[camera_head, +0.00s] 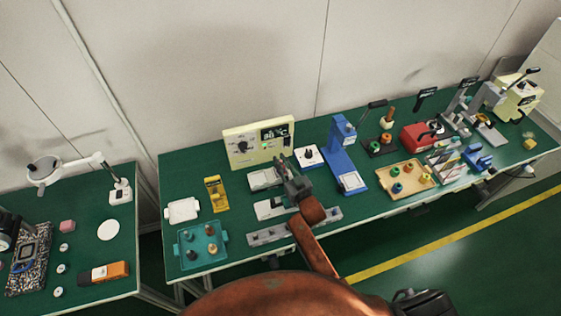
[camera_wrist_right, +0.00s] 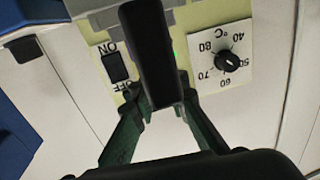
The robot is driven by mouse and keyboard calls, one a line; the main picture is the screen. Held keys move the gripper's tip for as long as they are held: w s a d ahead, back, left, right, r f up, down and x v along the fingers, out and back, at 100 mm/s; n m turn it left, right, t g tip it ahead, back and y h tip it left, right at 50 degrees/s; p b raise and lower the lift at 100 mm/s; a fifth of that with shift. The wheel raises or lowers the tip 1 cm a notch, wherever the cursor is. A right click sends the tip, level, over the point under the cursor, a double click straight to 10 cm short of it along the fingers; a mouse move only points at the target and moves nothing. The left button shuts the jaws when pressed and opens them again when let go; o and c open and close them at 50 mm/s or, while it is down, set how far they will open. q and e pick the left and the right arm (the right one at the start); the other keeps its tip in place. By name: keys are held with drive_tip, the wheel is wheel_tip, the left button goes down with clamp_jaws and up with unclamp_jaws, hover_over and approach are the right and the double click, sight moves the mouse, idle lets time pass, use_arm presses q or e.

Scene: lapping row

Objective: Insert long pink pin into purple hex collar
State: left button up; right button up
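I cannot make out a long pink pin or a purple hex collar in either view; the small parts in the trays are too small to tell. My right gripper (camera_head: 288,173) is over the green bench, in front of the cream control panel (camera_head: 242,157). In the right wrist view its dark green fingers (camera_wrist_right: 167,105) stand at either side of a black bar-like part (camera_wrist_right: 150,50), which hides their tips. I cannot tell whether they touch it. My left gripper is not in view.
A teal tray (camera_head: 180,262) with several small parts stands at the front left. A tan tray (camera_head: 409,192) with coloured parts lies right of a blue press (camera_head: 340,148). A white temperature dial plate (camera_wrist_right: 205,72) and a black switch (camera_wrist_right: 115,67) face the wrist camera.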

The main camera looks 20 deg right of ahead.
sight(281, 160)
drive_tip(key=o, duration=0.4)
drive_tip(key=shift+f, duration=0.2)
drive_tip(key=shift+c, duration=0.2)
wheel_tip(281, 160, up, 10)
drive_tip(key=shift+r, duration=0.15)
drive_tip(key=shift+a, duration=0.1)
idle(0.3)
